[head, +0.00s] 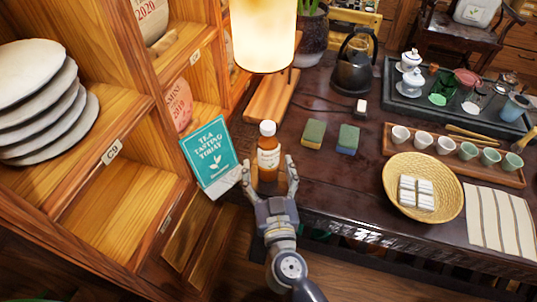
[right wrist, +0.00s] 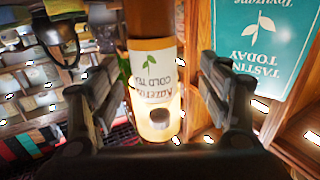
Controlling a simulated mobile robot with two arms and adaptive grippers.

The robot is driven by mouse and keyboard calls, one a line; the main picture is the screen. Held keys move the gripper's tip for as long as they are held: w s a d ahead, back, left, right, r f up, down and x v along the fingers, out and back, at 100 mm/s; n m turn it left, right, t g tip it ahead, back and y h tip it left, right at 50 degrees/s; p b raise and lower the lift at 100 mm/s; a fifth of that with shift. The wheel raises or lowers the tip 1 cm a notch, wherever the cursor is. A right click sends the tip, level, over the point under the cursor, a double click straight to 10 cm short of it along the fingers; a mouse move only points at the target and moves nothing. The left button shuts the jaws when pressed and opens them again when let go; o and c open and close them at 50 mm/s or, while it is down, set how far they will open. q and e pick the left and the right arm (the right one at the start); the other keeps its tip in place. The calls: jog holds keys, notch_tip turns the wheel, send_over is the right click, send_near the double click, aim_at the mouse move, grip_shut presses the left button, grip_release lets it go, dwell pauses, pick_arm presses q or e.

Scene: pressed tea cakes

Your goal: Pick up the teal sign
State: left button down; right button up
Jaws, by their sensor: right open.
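The teal sign (head: 210,158) with white lettering and a leaf stands at the table's left edge, beside the wooden shelf. It also shows in the right wrist view (right wrist: 265,42), at upper right and upside down. My right gripper (head: 269,178) is open, with one finger on each side of a brown bottle (head: 268,150) with a white cap and cream label. In the right wrist view the bottle (right wrist: 152,75) is between the fingers, with gaps beside it. The sign is left of the gripper, outside its fingers. My left gripper is not in view.
A glowing lamp (head: 262,35) stands behind the bottle. Two sponges (head: 313,134) lie right of it, and a dark kettle (head: 353,65) stands behind them. A woven basket (head: 455,200) is farther right. The shelf (head: 100,215) borders the sign on the left.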

aim_at(269, 162)
jog(key=shift+w+b, duration=0.3)
jog(key=shift+w, duration=2.45)
jog(key=shift+c, duration=0.6)
jog(key=c, duration=1.4)
